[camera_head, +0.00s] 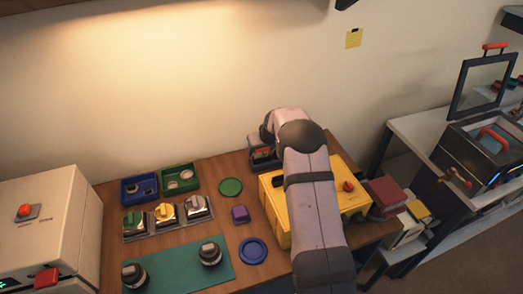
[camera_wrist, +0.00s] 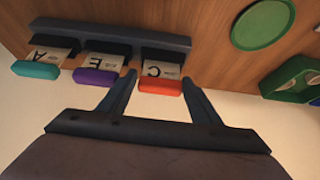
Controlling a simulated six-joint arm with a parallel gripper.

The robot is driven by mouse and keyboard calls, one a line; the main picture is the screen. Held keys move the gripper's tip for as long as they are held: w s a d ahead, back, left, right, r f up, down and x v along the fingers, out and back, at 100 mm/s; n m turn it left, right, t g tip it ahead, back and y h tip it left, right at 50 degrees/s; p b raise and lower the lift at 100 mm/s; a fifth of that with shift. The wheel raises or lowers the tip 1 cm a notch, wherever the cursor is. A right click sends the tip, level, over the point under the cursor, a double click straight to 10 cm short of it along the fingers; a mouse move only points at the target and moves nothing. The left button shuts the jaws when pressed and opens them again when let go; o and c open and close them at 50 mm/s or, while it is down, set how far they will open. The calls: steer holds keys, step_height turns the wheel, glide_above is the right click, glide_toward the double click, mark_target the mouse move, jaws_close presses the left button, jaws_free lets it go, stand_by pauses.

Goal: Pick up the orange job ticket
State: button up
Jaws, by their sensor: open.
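The orange job ticket (camera_wrist: 161,87) shows in the wrist view, with a white card marked C and an orange end. It stands in the right slot of a dark rack (camera_wrist: 110,33), beside a purple ticket (camera_wrist: 95,76) marked E and a teal ticket (camera_wrist: 36,70) marked A. My gripper (camera_wrist: 160,78) is open, with one finger on each side of the orange end; I cannot tell whether they touch it. In the head view the rack (camera_head: 262,157) is partly hidden behind my arm, and the fingers are not visible.
A yellow box (camera_head: 275,205) stands close to the rack, under my arm. The wall is behind.

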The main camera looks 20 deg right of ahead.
steer(key=c, duration=0.8)
step_height(320, 180, up, 10)
steer(key=b, duration=0.3)
steer(key=shift+r+p, duration=1.75)
steer(key=shift+r, duration=0.8)
